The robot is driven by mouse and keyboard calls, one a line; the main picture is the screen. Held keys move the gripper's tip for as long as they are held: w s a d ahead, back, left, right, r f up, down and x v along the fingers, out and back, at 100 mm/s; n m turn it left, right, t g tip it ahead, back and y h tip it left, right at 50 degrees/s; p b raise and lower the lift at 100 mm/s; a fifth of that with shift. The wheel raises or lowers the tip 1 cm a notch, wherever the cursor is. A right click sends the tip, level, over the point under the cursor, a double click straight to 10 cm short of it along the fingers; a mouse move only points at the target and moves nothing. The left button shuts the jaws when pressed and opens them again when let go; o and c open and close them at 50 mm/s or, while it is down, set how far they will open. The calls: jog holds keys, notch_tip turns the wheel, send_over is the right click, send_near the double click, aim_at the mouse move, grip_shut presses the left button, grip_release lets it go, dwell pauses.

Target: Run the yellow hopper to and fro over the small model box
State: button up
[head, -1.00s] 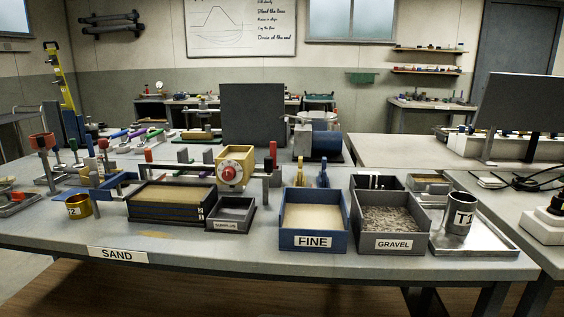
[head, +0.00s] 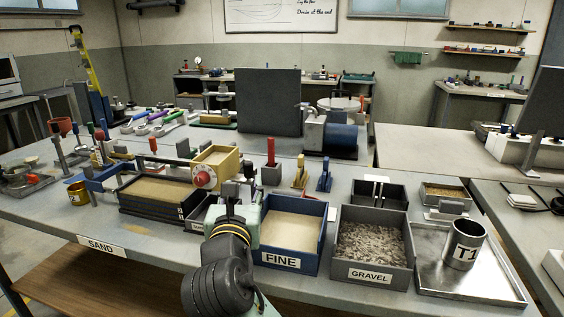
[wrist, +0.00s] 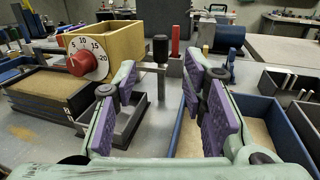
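The yellow hopper (head: 226,160), with a red knob and dial on its front, sits at the right end of the small model box (head: 184,210). The box is dark, layered and filled with sand. In the wrist view the hopper (wrist: 122,42) is at upper left and the box (wrist: 60,125) at left. A black-capped grey post (wrist: 161,50) stands just right of the hopper. My gripper (wrist: 160,88) is open, its purple pads wide apart, with the post beyond the gap and nothing held. In the head view my gripper (head: 238,204) is over the table's front, partly hidden by my arm.
A small grey tray (wrist: 128,127) is below my gripper. The blue FINE bin (head: 290,262) is close on its right, then the GRAVEL bin (head: 372,275) and a metal tray (head: 450,285) with a T1 can (head: 464,246). A red post (head: 270,160) stands behind.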

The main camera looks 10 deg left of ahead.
aim_at(248, 170)
jog(key=p+x, duration=0.2)
jog(key=x, duration=0.8)
jog(key=shift+w+a, duration=0.1)
jog(key=shift+w, duration=0.25)
grip_shut()
dwell(0.4)
